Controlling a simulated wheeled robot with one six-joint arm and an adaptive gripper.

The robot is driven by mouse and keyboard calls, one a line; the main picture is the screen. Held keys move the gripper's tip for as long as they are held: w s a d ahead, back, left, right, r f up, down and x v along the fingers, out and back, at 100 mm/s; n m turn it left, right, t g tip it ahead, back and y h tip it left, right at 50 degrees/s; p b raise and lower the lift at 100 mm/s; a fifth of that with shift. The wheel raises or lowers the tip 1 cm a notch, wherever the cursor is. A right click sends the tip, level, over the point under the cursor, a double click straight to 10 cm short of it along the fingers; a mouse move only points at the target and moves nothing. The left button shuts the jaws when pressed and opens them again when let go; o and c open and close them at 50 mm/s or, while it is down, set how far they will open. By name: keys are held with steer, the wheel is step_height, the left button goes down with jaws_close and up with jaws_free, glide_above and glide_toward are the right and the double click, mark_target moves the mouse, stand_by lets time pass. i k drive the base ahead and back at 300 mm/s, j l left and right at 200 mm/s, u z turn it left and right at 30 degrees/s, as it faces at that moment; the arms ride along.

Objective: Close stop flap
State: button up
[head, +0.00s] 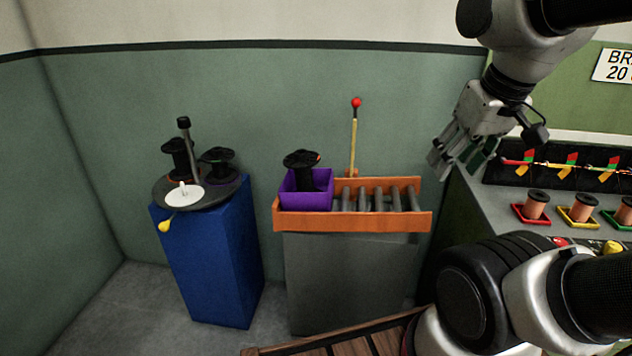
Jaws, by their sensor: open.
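A low roller conveyor with an orange frame (352,221) stands on a grey base in the middle. A yellow upright lever with a red ball knob (356,103) rises from behind its rollers. I cannot tell a separate stop flap, or whether one is open or shut. A purple box (306,201) holding a black spool (301,165) sits on the left part of the conveyor. My gripper (440,166) is open and empty, pointing down, right of the lever and above the conveyor's right end, apart from both in the picture.
A blue pedestal (215,265) at left carries a round dark turntable with black spools and a yellow-knobbed handle (165,226). A grey bench (490,203) at right holds copper spools on coloured trays. A wooden slatted surface (345,345) lies in front.

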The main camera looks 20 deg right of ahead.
mark_target(356, 101)
steer(key=i+j+z, duration=0.1)
steer(key=i+j, duration=0.2)
steer(key=i, duration=0.2)
steer(key=i+j+z, duration=0.15)
steer(key=i+j, duration=0.2)
steer(key=i, duration=0.2)
